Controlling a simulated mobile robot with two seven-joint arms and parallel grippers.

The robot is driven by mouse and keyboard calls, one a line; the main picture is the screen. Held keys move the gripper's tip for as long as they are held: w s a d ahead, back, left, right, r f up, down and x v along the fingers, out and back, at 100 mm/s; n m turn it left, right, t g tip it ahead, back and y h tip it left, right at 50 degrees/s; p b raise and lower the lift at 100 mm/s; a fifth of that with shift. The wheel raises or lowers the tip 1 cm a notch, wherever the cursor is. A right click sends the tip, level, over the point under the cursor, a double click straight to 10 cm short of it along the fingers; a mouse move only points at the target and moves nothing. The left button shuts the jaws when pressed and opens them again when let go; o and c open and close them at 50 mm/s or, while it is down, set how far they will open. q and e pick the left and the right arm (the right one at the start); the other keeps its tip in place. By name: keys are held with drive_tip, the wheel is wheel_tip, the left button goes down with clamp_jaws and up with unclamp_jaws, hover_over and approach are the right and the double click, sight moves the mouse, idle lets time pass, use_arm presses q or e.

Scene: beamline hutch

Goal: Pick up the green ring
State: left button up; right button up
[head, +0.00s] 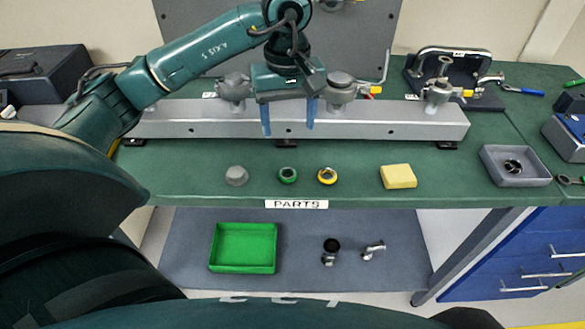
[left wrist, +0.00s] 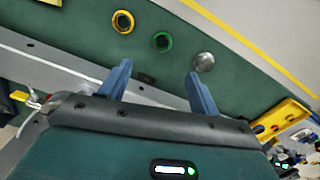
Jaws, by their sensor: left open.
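The green ring (head: 288,175) lies flat on the green bench top, above the PARTS label, between a grey cap (head: 236,175) and a yellow ring (head: 327,176). In the left wrist view the green ring (left wrist: 161,41) shows beyond the fingertips, between the yellow ring (left wrist: 123,22) and the grey cap (left wrist: 204,62). My left gripper (head: 288,128) is open and empty, with its blue fingers in front of the grey rail, behind and apart from the green ring. Its fingers also show in the left wrist view (left wrist: 158,80). My right gripper is not in view.
A long grey rail (head: 400,122) with fittings crosses the bench behind the rings. A yellow block (head: 398,176) and a grey tray (head: 515,182) stand to the right. A green tray (head: 243,268) lies below the bench's front edge. Bare bench surrounds the rings.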

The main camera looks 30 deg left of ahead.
sight(287, 173)
use_arm(q)
drive_tip(key=f+p, duration=0.1)
drive_tip(key=f, duration=0.5)
drive_tip(key=f+p, duration=0.1)
drive_tip(key=f, duration=0.5)
drive_tip(key=shift+s+a+f, duration=0.1)
drive_tip(key=shift+s+f, duration=0.1)
drive_tip(key=shift+f, duration=0.15)
drive_tip(key=shift+c, duration=0.5)
drive_tip(key=c, duration=0.9)
